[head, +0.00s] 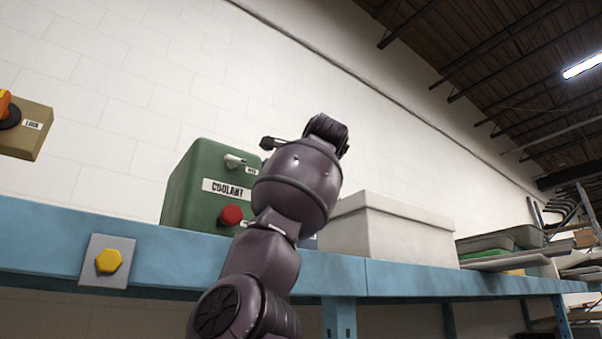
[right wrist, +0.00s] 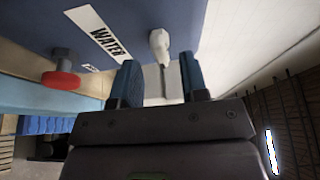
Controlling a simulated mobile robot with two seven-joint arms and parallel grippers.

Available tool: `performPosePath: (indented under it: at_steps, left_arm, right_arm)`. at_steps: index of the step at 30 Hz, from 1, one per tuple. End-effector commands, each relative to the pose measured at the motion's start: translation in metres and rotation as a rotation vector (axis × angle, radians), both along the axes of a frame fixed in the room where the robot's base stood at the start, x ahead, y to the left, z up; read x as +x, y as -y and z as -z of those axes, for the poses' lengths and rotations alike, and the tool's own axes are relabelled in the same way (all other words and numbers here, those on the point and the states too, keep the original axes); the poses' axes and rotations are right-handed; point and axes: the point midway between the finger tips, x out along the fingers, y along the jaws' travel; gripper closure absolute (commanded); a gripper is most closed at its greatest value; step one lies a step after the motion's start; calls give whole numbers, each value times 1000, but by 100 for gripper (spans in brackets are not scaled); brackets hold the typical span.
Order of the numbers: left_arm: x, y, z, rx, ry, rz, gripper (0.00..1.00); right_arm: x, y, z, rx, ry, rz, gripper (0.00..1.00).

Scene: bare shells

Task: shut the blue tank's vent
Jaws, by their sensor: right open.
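The blue tank (right wrist: 150,15) with a WATER label fills the top of the right wrist view. A pale vent lever (right wrist: 159,45) stands out from its face, to the right of the label. My right gripper (right wrist: 159,82) is open, with its two blue fingers pointing at the tank. The lever's end shows between and just beyond the fingertips; I cannot tell whether they touch it. In the head view my right arm hides nearly all of the blue tank. My left gripper is not in view.
A red knob (right wrist: 62,81) sticks out left of the fingers. A green COOLANT tank (head: 190,187) stands left of my arm on the blue shelf (head: 165,250), with a pale box (head: 395,232) to the right. A yellow hexagonal knob (head: 109,261) is on the shelf's front.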

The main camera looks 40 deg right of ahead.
Motion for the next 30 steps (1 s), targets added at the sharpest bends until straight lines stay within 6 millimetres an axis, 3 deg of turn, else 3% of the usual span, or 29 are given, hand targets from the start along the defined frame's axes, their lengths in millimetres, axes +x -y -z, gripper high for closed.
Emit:
performPosePath:
  at_steps: [6, 16, 17, 24, 30]
  left_arm:
    - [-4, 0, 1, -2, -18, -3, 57]
    - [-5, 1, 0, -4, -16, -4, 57]
    - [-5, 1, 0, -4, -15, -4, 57]
    - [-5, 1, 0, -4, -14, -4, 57]
    - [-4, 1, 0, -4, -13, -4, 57]
  right_arm:
    - [16, 9, -1, 0, 0, 1, 60]
    - [18, 10, 0, 0, 1, 1, 60]
    - [18, 10, 0, 0, 1, 1, 61]
    - [18, 10, 0, 0, 1, 1, 98]
    - [18, 10, 1, -8, -1, 1, 100]
